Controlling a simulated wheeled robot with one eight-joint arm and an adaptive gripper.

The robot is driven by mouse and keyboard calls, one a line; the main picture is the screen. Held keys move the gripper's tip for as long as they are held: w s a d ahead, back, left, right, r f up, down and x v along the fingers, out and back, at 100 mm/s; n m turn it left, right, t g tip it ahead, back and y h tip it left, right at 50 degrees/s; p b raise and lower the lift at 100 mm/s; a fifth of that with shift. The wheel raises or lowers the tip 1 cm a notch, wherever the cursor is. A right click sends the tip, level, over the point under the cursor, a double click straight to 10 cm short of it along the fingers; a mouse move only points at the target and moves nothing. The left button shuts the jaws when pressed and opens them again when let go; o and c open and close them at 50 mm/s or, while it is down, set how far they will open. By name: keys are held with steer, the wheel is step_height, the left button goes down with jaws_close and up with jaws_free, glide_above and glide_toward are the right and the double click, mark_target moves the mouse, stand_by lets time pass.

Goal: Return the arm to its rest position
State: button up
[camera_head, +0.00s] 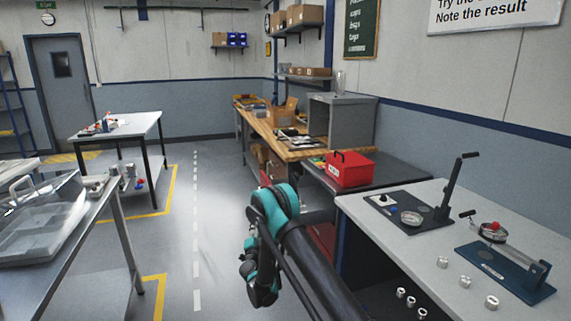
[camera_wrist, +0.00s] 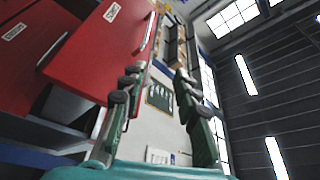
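My arm, black with teal joints, reaches into the aisle at the lower middle of the head view. Its folded end hangs over the floor, left of the right-hand workbench. My gripper (camera_wrist: 158,76) shows in the wrist view with its two dark green fingers apart and nothing between them. In the head view the fingers are too small and dark to make out clearly.
The right workbench (camera_head: 430,245) holds two lever fixtures and several small metal parts. A red toolbox (camera_head: 349,169) stands behind it. Red labelled drawers (camera_wrist: 100,45) fill the wrist view's left. A steel table (camera_head: 75,235) stands left. The aisle floor is clear.

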step_height(320, 180, up, 13)
steer(key=d+n+g+y, duration=0.2)
steer(key=n+y, duration=0.3)
steer(key=n, duration=0.1)
steer(key=s+d+r+n+g+y, duration=0.25)
steer(key=s+d+r+n, duration=0.2)
steer(key=s, duration=0.25)
steer(key=s+d+f+g+h, duration=0.2)
steer(key=s+d, duration=0.6)
steer(key=s, duration=0.6)
steer(key=s+d+f+g+h, duration=0.3)
steer(key=s+d, duration=0.6)
steer(key=s, duration=0.4)
steer(key=s+d+f+n+g+h, duration=0.1)
steer(key=s+d+f+g, duration=0.3)
steer(key=s, duration=1)
steer(key=d+g+h, duration=0.1)
steer(key=d+g, duration=0.1)
steer(key=d, duration=0.2)
steer(key=shift+s+d+f+g, duration=0.2)
steer(key=shift+s+f+g, duration=0.1)
steer(key=shift+f+g, duration=0.1)
steer(key=shift+h, duration=0.25)
